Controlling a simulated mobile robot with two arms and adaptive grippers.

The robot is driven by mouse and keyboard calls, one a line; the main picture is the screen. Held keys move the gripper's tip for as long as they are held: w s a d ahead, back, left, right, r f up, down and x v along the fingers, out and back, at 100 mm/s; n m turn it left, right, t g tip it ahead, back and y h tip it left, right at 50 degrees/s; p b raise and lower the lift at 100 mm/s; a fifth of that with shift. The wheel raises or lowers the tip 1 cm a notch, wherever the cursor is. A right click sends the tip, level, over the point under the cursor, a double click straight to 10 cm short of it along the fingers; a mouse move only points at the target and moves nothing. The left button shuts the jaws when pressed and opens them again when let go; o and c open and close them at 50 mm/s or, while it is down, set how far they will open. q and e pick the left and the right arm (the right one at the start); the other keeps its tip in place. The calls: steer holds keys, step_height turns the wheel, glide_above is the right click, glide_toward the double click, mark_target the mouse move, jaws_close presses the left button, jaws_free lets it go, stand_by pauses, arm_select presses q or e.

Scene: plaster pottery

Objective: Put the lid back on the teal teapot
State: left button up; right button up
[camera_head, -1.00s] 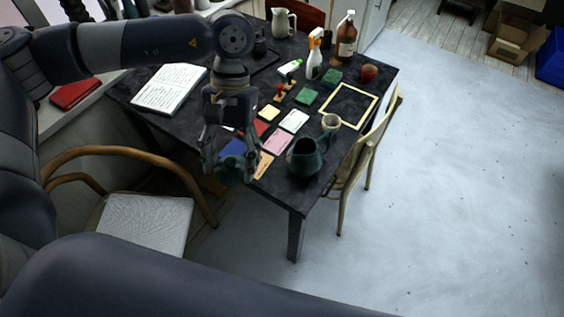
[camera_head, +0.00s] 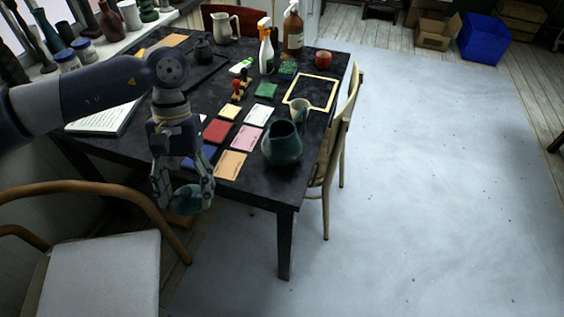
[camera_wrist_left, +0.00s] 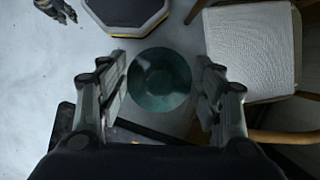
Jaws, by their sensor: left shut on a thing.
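The teal teapot (camera_head: 283,148) stands upright near the front right corner of the dark table, its dark top opening uncovered. My left gripper (camera_head: 184,202) is shut on the round teal lid (camera_head: 186,200), off the table's front edge, left of and apart from the teapot. In the left wrist view the lid (camera_wrist_left: 160,80) lies between the two fingers, its round face showing. My right gripper (camera_wrist_left: 57,10) shows partly at the top left of the left wrist view; its finger state is unclear.
Coloured cards, including an orange one (camera_head: 230,165), lie left of the teapot. A wooden chair (camera_head: 337,140) stands at the table's right side. An armchair (camera_head: 100,275) is at the lower left.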

steer(key=w+f+b, duration=0.3)
steer(key=w+b, duration=0.3)
steer(key=b, duration=1)
steer(key=shift+w+a+f+t, duration=0.15)
steer(key=shift+w+a+t, duration=0.2)
steer(key=shift+a+t, duration=0.05)
